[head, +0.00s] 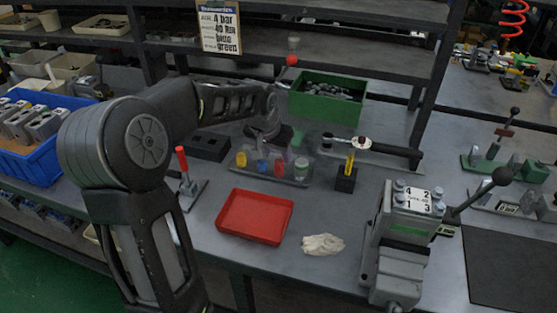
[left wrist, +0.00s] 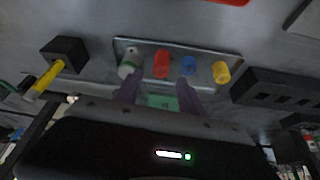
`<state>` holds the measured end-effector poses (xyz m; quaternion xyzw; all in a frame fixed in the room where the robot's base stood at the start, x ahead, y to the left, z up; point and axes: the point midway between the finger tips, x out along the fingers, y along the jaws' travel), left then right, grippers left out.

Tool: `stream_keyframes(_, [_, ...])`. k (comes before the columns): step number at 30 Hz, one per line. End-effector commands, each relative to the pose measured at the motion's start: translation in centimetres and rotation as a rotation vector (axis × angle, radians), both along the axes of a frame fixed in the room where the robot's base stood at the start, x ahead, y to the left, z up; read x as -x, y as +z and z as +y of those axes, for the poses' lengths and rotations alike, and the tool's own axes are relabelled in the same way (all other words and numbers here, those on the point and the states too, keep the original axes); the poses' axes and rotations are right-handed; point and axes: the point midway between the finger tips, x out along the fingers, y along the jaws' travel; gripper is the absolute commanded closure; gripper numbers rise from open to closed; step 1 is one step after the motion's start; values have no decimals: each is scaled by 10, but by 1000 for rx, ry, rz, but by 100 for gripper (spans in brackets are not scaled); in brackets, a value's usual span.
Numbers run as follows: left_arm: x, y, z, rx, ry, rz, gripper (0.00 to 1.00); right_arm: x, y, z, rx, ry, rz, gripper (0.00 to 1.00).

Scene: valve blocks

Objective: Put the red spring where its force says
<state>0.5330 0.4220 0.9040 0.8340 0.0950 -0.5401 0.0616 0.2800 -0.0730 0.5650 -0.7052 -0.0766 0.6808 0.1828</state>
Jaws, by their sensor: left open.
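The red spring (head: 279,168) stands on a grey plate (head: 292,182) between a blue piece (head: 262,166) and a white-green piece (head: 301,168), with a yellow piece (head: 241,159) at the left end. In the left wrist view the red spring (left wrist: 162,64) stands in the same row, in mirrored order. My left gripper (head: 270,135) is above and behind this row. Its two fingers are apart in the left wrist view (left wrist: 158,95); a green patch shows between them, and I cannot tell what it is. A valve block (head: 390,245) with a numbered top stands at right. My right gripper is not in view.
A red tray (head: 254,238) and a pale cloth (head: 323,245) lie in front. A green bin (head: 326,108) stands behind, and a yellow-handled tool in a black block (head: 345,182) is at right. A black slotted block (head: 209,147) is at left. A printed card (head: 219,27) hangs on the shelf.

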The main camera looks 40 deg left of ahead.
Motion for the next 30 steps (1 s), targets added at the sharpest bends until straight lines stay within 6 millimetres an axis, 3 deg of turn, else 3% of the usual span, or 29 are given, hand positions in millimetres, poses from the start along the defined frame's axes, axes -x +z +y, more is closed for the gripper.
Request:
stream_keyframes(6, [17, 41, -4, -1, -1, -3, 53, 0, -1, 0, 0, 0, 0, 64])
stream_keyframes(11, [25, 57, -6, -1, -1, -1, 53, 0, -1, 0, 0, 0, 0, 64])
stream_keyframes(30, [27, 60, -6, 0, 0, 1, 53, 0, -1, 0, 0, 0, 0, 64])
